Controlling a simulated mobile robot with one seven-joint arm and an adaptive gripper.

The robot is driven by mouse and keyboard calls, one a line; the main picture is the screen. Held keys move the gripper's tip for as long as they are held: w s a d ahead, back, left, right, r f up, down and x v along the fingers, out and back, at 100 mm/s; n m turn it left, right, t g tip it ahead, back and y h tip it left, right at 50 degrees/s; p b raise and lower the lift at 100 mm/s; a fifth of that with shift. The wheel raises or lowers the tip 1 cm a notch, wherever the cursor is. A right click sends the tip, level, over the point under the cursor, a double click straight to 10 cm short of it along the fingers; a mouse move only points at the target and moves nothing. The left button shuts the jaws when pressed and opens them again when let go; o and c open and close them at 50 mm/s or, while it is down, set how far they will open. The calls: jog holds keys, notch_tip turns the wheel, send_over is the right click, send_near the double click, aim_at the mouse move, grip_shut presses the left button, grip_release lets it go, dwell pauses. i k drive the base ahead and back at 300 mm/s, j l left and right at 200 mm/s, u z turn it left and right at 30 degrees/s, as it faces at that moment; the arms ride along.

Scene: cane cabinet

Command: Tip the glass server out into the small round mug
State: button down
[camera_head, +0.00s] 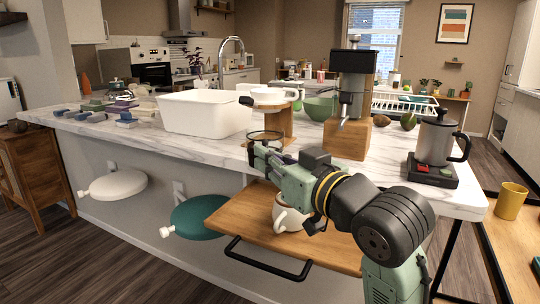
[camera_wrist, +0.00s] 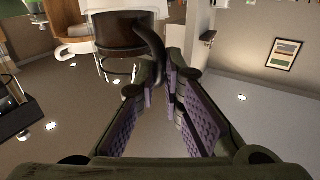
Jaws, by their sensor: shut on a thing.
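My gripper (camera_head: 262,150) is shut on the dark handle (camera_wrist: 152,45) of the glass server. In the head view only the server's dark rim (camera_head: 265,134) shows clearly, in front of the wooden dripper stand; its clear body is hard to make out. In the wrist view, which is upside down, the glass server (camera_wrist: 122,32) holds dark brown liquid and looks about upright. A small round white mug (camera_head: 284,218) stands on the wooden pull-out board (camera_head: 245,222), below and to the right of my gripper. My arm hides part of the mug.
A wooden stand (camera_head: 284,122) carries a white dripper (camera_head: 268,97). A grinder on a wooden block (camera_head: 347,138) stands right of it, then a steel kettle (camera_head: 437,138) on its dark base. A white bin (camera_head: 205,113) is at left. A yellow mug (camera_head: 510,202) stands far right.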

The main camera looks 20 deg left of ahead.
aim_at(285, 218)
jog(key=k+j, duration=0.2)
jog(key=j, duration=0.15)
jog(key=k+j, duration=0.45)
jog(key=j, duration=0.25)
